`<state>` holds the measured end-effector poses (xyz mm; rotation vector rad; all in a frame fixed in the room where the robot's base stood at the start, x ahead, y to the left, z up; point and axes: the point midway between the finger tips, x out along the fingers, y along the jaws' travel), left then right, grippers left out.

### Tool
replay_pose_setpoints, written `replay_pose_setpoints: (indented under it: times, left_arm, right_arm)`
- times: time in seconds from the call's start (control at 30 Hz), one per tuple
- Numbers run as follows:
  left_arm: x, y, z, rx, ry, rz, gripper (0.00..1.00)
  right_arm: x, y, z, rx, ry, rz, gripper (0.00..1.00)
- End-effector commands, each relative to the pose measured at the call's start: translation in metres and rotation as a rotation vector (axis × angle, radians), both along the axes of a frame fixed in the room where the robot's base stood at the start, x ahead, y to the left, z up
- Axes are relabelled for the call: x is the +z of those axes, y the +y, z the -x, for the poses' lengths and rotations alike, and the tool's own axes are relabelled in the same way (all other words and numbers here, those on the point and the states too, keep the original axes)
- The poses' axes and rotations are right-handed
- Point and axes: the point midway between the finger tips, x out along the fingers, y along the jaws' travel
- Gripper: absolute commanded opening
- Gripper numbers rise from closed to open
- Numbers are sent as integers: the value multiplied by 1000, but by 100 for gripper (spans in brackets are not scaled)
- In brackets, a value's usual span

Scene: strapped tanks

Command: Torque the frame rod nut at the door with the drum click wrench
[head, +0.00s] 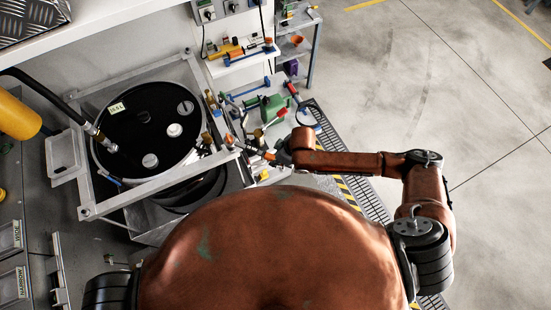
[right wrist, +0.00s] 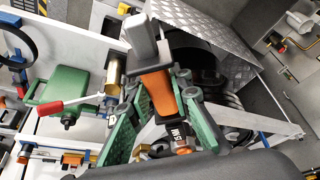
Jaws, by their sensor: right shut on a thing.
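The drum (head: 145,125) with a black lid, caps and a small tag sits inside a grey square frame (head: 135,193) at the left. The wrench's lower part carries a label and an orange band beside the frame bar (right wrist: 260,122). The rod nut cannot be made out, so I cannot tell whether the wrench touches it. My left gripper is out of view.
A green-bodied tool (head: 272,108) and a red-handled item lie on the white bench right of the drum. A small shelf (head: 240,58) with tools is behind. A yellow cylinder (head: 18,118) with a black hose is at far left. The floor at right is open.

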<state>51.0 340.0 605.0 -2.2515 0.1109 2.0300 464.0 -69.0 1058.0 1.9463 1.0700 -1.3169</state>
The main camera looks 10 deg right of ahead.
Motion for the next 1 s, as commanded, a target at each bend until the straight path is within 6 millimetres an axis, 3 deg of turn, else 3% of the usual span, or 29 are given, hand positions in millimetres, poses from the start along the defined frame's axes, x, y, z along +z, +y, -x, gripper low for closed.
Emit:
replay_pose_setpoints:
  times: [1.0]
  left_arm:
    - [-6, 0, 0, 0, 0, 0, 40]
  right_arm:
    - [-23, 1, -1, 1, -3, -2, 0]
